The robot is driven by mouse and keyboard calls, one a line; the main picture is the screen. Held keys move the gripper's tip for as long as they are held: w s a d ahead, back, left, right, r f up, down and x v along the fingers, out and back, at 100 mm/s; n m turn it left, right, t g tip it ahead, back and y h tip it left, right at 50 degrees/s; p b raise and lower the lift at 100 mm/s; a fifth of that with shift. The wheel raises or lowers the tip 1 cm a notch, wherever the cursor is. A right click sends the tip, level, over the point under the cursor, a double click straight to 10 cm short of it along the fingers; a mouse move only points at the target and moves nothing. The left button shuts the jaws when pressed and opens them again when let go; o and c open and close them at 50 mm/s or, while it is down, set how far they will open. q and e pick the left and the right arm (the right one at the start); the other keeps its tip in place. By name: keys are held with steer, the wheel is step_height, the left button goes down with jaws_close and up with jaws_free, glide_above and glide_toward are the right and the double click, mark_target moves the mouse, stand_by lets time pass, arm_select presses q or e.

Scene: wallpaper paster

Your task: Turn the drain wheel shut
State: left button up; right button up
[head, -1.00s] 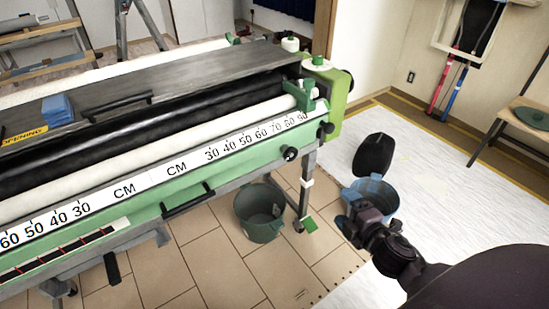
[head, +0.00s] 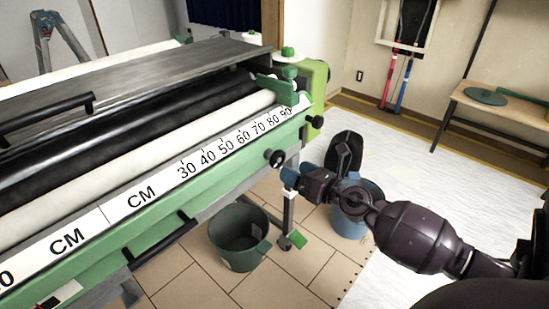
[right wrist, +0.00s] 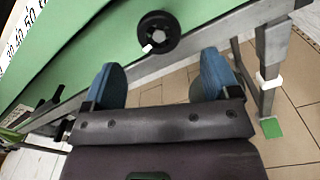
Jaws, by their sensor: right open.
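The drain wheel (head: 275,158) is a small black round knob on the front side of the green pasting machine (head: 200,194), near its right end. In the right wrist view the wheel (right wrist: 162,28) has a small white mark at its lower left. My right gripper (head: 290,176) is just right of and below the wheel in the head view. In the right wrist view its blue fingers (right wrist: 160,78) are spread apart and empty, with the wheel ahead of the gap between them. I see no contact with the wheel. My left gripper is not in view.
A dark green bucket (head: 238,236) stands on the tiled floor below the machine. A blue bucket (head: 349,222) stands partly hidden behind my right arm. A machine leg (head: 288,212) stands below the wheel. Another black knob (head: 316,122) is at the machine's right end.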

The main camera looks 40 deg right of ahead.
mark_target(280, 162)
steer(key=w, duration=0.5)
steer(key=w+p, duration=0.1)
steer(key=w, duration=0.2)
steer(key=shift+a, duration=0.35)
steer(key=c, duration=0.9)
